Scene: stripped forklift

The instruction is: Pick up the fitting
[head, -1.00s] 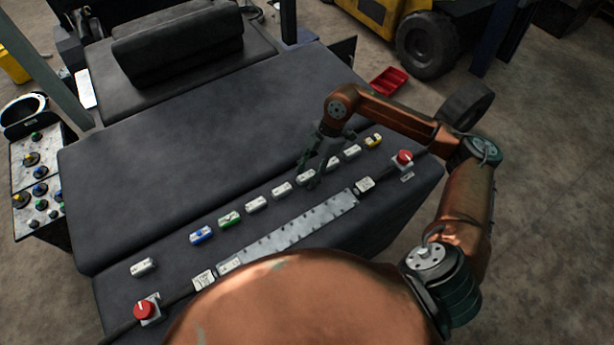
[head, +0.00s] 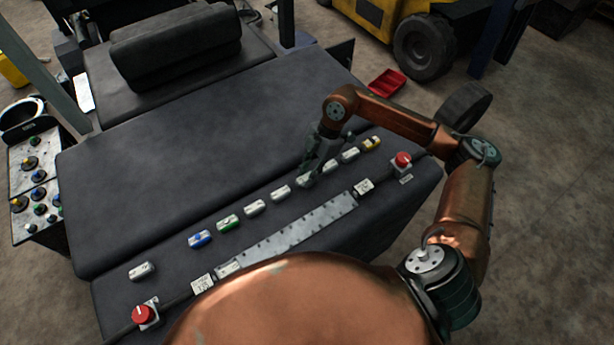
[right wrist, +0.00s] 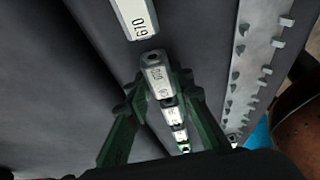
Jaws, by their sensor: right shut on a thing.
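My right gripper (head: 307,180) is down at the row of small fittings on the dark padded surface. It is shut on a white fitting (right wrist: 158,75), one finger on each side, as the right wrist view shows. In the head view this fitting (head: 302,181) is partly covered by the fingers. It appears to be still at the level of the row; a gap below it cannot be made out. Its label is too small to read surely. My left gripper is not in view.
More fittings stand in line: white (head: 280,193), green (head: 228,222), blue (head: 200,239) and yellow-marked (head: 371,144). Red buttons (head: 143,314) (head: 403,159) sit at both ends. A red tray (head: 386,83) lies on the floor beyond.

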